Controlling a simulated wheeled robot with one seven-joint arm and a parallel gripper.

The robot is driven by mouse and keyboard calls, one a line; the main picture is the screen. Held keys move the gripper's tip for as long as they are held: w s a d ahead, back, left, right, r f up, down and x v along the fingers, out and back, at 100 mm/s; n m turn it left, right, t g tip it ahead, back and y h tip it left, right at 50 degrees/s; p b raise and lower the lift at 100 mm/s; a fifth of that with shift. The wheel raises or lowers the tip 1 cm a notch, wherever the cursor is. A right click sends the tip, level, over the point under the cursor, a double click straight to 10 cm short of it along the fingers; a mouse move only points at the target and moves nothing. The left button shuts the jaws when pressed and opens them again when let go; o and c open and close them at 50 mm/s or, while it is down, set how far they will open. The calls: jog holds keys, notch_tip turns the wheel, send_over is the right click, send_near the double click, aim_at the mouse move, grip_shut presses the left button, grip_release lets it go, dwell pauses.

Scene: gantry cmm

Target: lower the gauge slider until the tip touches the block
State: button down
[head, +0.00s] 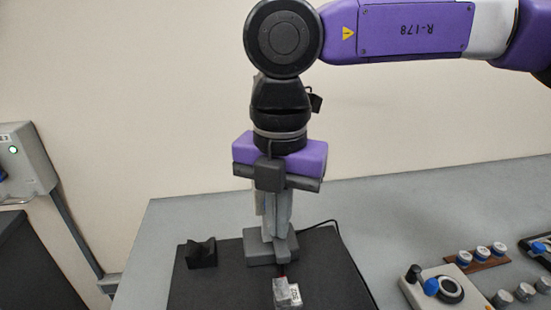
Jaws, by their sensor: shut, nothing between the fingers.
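The gauge (258,254) stands on a dark plate (205,288), with a grey foot and a pale upright part. Its slider cannot be told apart from my gripper. A thin dark probe with a reddish tip (282,271) shows just above the block. The block (286,293) is silver-grey with a printed label, at the bottom of the picture. Whether the tip touches the block cannot be told from this angle. My gripper (279,228) points straight down in front of the gauge, below its purple hand. Its fingers are shut and empty, and they hide much of the gauge.
A black V-shaped rest (201,253) stands left of the gauge. A black cable runs behind the gauge. The grey tabletop (380,215) is clear behind the box.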

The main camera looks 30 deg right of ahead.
jog(key=shift+f+b, duration=1.55)
jog(key=shift+f, duration=0.05)
dwell(1.6)
jog(key=shift+r, duration=0.1)
jog(key=shift+r+p, duration=1.75)
jog(key=shift+r, duration=1.7)
